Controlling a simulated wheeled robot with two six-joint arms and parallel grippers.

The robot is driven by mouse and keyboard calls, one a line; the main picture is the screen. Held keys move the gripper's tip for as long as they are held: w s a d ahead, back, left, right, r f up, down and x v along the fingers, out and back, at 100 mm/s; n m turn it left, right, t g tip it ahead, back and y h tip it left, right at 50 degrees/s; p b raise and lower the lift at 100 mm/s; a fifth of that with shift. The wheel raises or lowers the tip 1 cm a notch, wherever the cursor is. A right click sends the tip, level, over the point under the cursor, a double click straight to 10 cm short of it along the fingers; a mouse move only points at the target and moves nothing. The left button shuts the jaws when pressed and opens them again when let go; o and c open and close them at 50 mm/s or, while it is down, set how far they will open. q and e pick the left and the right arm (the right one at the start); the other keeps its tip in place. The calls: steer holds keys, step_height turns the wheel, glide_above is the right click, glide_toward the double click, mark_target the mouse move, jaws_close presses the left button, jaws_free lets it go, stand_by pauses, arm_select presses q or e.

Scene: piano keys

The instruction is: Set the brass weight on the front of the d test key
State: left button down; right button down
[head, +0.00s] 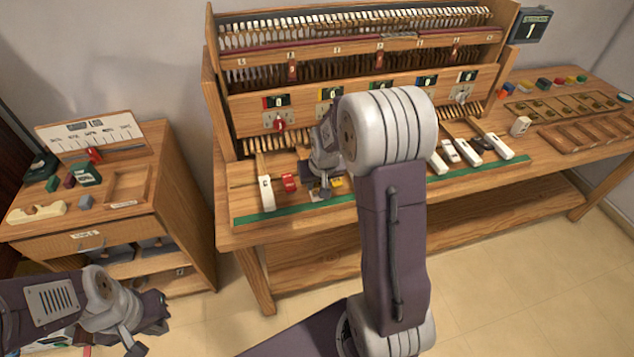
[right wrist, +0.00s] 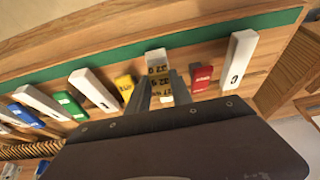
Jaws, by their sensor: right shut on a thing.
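In the right wrist view my right gripper (right wrist: 162,88) is shut on a small brass-coloured weight (right wrist: 158,70) with dark markings. The weight is over the front part of a white key (right wrist: 154,55), the one after the key marked c (right wrist: 238,58); whether it touches the key I cannot tell. In the head view my right gripper (head: 323,188) is low over the front of the keys, and my arm hides part of the row. My left gripper (head: 145,328) is open and empty at the lower left, away from the keys.
A red block (right wrist: 202,78) and a yellow block (right wrist: 124,86) lie on either side of the gripped spot. A green strip (head: 300,210) runs along the bench's front edge. A side cabinet (head: 110,200) stands at the left; trays (head: 590,140) lie at the right.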

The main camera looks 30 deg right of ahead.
steer(key=shift+f+b, duration=0.65)
steer(key=shift+f, duration=0.25)
stand_by(0.5)
steer(key=c, duration=1.1)
jaws_free()
steer(key=shift+o, duration=0.2)
steer(key=d+p+v, duration=0.1)
steer(key=v, duration=0.8)
steer(key=shift+a, duration=0.45)
